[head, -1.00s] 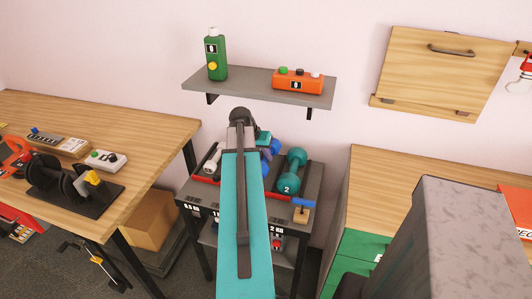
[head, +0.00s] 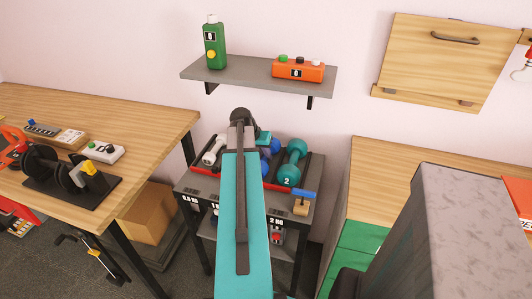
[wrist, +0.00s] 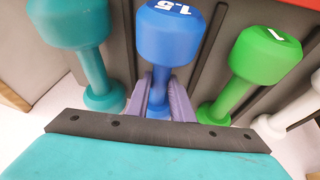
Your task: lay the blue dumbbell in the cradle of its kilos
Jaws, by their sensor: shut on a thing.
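The blue dumbbell (wrist: 170,35), marked 1.5, is upright in the wrist view, between the teal and green ones. My gripper (wrist: 159,97) is shut on its handle, one purple finger on each side. In the head view parts of the blue dumbbell (head: 275,147) show beside my arm, over the rack (head: 308,185). The arm hides the rest of it, the gripper and the middle of the rack. I cannot tell whether the dumbbell rests in a cradle or is just above it. Rack labels 0.5 KG and 2 KG are readable; another is partly covered.
A teal dumbbell (head: 292,162) marked 2 lies right of the blue one, a white one (head: 214,150) at the left. A green one (wrist: 262,60) marked 1 is close beside my gripper. A blue-handled wooden thing (head: 302,202) sits at the rack's right front corner. A shelf (head: 245,75) hangs above.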

